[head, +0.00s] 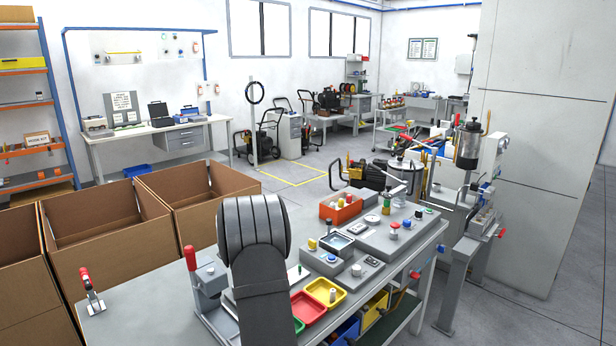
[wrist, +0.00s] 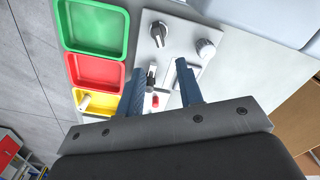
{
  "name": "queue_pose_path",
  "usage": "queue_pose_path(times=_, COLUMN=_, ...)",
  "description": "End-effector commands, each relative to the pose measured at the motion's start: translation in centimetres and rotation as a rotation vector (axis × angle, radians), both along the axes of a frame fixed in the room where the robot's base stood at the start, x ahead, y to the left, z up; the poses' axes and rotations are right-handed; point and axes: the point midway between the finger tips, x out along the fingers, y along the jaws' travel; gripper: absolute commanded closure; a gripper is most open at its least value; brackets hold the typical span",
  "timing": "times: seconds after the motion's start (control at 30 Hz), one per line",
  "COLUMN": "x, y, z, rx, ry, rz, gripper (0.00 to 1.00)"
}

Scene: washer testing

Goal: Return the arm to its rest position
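My arm (head: 258,250) rises in the front middle of the head view, and its bulk hides my gripper there. In the wrist view my gripper (wrist: 160,75) shows two blue fingers set apart. The gap between them holds nothing that I can see. Beyond the fingers lies a light panel with a dark-tipped switch (wrist: 158,32), a round grey knob (wrist: 206,48) and a small red-capped part (wrist: 155,101). The red part appears between the fingers in the picture; I cannot tell how far below them it is.
A green tray (wrist: 95,28) also shows in the wrist view. Open cardboard boxes (head: 110,250) stand behind the bench at left.

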Motion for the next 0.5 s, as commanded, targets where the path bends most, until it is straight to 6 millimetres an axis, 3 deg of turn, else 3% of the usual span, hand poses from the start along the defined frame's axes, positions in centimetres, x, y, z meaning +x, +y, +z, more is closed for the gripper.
queue_pose_path(times=0.3, x=0.0, y=0.0, z=-6.1, rx=-0.001, ry=0.001, rz=0.0, gripper=0.66)
queue_pose_path(times=0.5, x=0.0, y=0.0, z=-8.2, rx=-0.001, ry=0.001, rz=0.0, gripper=0.66)
